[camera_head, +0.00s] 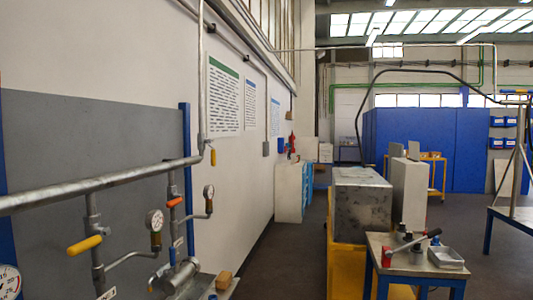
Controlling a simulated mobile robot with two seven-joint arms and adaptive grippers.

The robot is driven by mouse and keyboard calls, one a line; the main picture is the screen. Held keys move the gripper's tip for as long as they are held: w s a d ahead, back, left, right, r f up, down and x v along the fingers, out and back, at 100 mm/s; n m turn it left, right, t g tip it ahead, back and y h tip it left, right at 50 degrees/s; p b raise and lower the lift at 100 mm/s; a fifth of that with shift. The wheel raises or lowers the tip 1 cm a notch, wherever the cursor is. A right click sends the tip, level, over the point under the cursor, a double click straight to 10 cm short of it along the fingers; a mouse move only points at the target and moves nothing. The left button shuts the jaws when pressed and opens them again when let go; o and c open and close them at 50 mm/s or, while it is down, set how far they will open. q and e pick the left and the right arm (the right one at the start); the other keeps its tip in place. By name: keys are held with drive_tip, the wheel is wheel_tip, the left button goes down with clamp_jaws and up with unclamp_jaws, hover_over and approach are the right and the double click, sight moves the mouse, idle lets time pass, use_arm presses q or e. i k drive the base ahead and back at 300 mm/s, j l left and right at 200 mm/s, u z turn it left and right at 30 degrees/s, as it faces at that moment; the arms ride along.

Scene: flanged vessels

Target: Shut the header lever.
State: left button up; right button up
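A grey header pipe (110,180) runs along the left wall, with vertical branches below it. A lever with a yellow grip (85,245) sits on the nearest branch and sticks out to the left, slightly tilted. An orange grip (174,203) shows on the second branch. Another small yellow grip (213,156) hangs down by the riser at the pipe's far end. I cannot tell from the picture which of these is the header lever. Neither of my grippers is in view.
Pressure gauges (154,220) and a flanged metal vessel (182,279) stand below the pipe. The floor between wall and box is clear.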

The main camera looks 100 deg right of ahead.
sight(213, 153)
drive_tip(key=z, duration=2.95)
drive_tip(key=i+l+u, duration=0.2)
drive_tip(key=i+l, duration=0.2)
drive_tip(key=i+l+u, duration=0.15)
drive_tip(key=i+l, duration=0.35)
drive_tip(key=i+l+u, duration=0.2)
drive_tip(key=i+l, duration=0.2)
drive_tip(key=i+l+u, duration=0.2)
drive_tip(key=i+l, duration=0.15)
drive_tip(key=l, duration=0.35)
